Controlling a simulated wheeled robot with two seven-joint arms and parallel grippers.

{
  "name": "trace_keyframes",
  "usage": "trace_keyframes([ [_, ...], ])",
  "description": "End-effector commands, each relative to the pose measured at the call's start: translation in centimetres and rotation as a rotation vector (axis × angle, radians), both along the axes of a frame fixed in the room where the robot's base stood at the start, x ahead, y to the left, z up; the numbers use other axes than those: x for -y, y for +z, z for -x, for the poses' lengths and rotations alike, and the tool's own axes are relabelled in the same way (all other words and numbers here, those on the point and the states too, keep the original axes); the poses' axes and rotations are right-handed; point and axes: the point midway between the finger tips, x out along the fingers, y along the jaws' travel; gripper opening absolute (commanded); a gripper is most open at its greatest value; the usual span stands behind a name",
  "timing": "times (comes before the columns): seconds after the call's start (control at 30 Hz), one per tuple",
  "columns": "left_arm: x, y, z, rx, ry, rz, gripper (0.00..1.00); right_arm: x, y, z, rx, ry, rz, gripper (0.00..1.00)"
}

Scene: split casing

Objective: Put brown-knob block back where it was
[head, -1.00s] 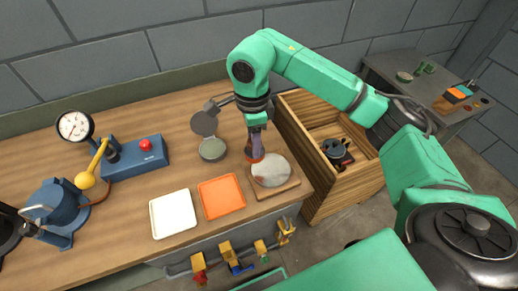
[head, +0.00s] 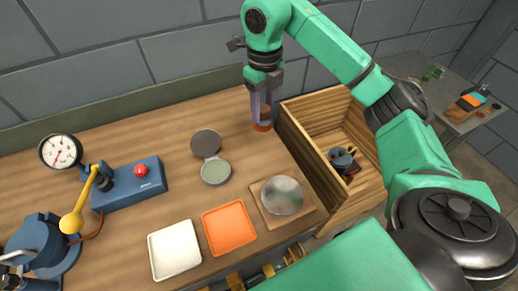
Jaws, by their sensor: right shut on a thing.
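My right gripper (head: 262,112) is shut on a small reddish-brown piece (head: 262,126), which I take to be the brown-knob block. The fingers hide most of it, and I cannot make out its knob. The gripper points down at the back of the wooden table, just left of the wooden crate. I cannot tell whether the piece touches the table top. My left gripper is not in view.
The open wooden crate (head: 290,141) holds a dark blue item (head: 341,158). A round grey casing (head: 215,172) stands open mid-table. A wooden board (head: 309,212) bears a clear disc (head: 282,195). Orange (head: 229,227) and white (head: 174,249) trays lie in front. A gauge (head: 60,151) stands left.

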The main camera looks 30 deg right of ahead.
Motion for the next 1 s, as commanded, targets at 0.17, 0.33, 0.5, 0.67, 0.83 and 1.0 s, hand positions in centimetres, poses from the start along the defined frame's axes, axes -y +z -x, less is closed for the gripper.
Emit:
trace_keyframes([
  [0.17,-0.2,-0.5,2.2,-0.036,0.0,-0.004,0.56,0.0,-6.0,0.2,-0.007,0.002,-0.001,0.0],
  [0.33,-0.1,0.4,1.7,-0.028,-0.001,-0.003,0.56,0.0,-10.2,0.0,-0.003,0.002,-0.001,0.0],
  [0.5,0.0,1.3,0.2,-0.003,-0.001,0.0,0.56,0.0,-13.3,0.1,-0.003,0.002,-0.001,0.0],
  [0.67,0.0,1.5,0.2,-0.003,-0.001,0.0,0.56,0.0,-15.1,0.0,0.002,0.004,0.0,0.0],
  [0.83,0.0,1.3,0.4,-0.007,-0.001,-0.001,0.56,0.0,-15.1,-0.1,0.003,0.004,0.0,0.0],
  [1.0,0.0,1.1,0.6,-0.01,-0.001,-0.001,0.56,0.0,-15.4,0.0,0.001,0.004,0.001,0.73],
])
